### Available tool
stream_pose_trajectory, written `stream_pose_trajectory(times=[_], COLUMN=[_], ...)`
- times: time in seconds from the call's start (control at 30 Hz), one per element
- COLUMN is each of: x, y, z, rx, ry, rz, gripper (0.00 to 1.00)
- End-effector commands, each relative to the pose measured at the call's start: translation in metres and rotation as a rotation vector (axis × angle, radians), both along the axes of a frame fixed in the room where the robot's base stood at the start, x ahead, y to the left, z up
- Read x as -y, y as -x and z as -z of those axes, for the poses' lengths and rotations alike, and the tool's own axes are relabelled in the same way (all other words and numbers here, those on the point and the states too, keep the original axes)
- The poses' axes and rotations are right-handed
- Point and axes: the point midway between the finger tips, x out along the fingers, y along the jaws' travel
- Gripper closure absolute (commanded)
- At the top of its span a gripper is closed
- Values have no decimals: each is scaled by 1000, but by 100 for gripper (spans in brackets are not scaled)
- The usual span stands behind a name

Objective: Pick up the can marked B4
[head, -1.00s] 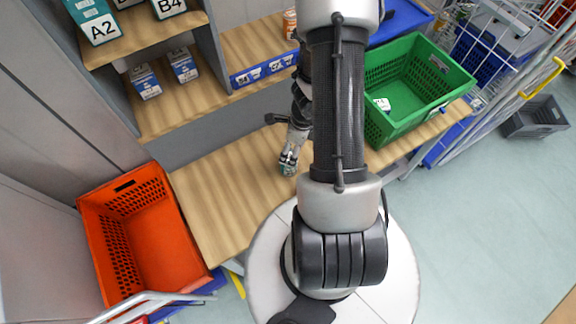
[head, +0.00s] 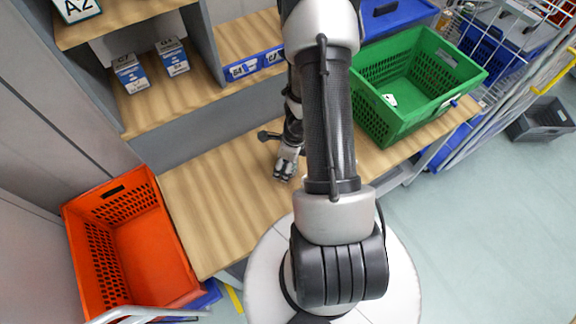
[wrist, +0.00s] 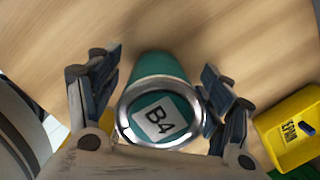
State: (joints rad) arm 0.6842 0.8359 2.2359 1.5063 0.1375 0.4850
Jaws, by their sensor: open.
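The can marked B4 (wrist: 158,120) is teal with a silver rim and a white B4 label on its end. In the wrist view it sits between the two spread fingers of my gripper (wrist: 161,68). The fingers flank it, and the right finger is very close to its rim; I cannot tell whether they touch. My gripper (head: 284,174) also shows in the head view, low over the wooden worktop, partly beside my arm. The can cannot be made out there.
An orange tote (head: 75,214) stands at the left, and a green crate (head: 377,126) on the worktop (head: 215,205) at the right. Blue-and-white boxes (head: 172,58) stand on the shelf. A yellow package (wrist: 292,128) lies right of my gripper in the wrist view.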

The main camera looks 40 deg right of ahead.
Motion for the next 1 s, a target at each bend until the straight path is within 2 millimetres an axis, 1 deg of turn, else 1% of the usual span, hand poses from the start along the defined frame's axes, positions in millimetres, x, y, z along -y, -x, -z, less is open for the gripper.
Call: stream_pose_trajectory(times=[0.03, 0.23, 0.27, 1.0], x=[0, 0, 0, 0], y=[0, 0, 0, 0], z=[2, 1, 1, 1], rx=[0, 0, 0, 0], ry=[0, 0, 1, 0], rz=[0, 0, 0, 1], gripper=[27, 27, 29, 78])
